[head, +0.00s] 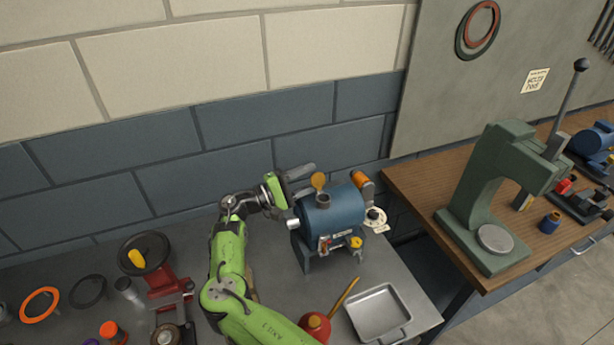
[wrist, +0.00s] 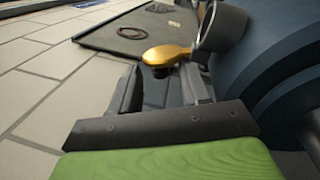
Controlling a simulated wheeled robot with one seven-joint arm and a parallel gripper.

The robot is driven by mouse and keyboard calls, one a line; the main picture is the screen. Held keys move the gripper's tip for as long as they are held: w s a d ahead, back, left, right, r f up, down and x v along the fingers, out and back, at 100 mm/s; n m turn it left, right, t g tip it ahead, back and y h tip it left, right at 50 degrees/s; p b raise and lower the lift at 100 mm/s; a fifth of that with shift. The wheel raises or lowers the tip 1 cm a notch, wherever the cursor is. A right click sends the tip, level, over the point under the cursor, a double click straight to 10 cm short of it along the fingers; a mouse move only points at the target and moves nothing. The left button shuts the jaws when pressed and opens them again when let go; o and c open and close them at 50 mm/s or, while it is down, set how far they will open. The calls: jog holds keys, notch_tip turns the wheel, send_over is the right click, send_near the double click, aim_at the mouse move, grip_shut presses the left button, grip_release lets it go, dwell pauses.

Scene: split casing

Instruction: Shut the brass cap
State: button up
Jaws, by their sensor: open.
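The brass cap (head: 318,181) stands raised beside the grey filler neck (head: 323,201) on top of the blue casing (head: 333,215). The neck's mouth looks uncovered. My gripper (head: 307,180) is open, just left of the cap. In the wrist view the cap appears beyond and between the fingertips of my gripper (wrist: 160,78). I cannot tell whether a finger touches it. The cap's hinge is hidden.
The casing has an orange-ended part (head: 361,179) at its right and small fittings on its front. A metal tray (head: 379,312) and a red oil can (head: 315,327) stand in front. A green press (head: 490,195) is on the wooden bench. The wall is close behind.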

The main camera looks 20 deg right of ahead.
jog(key=shift+w+f, duration=0.1)
jog(key=shift+f, duration=0.05)
jog(key=shift+c, duration=0.8)
grip_shut()
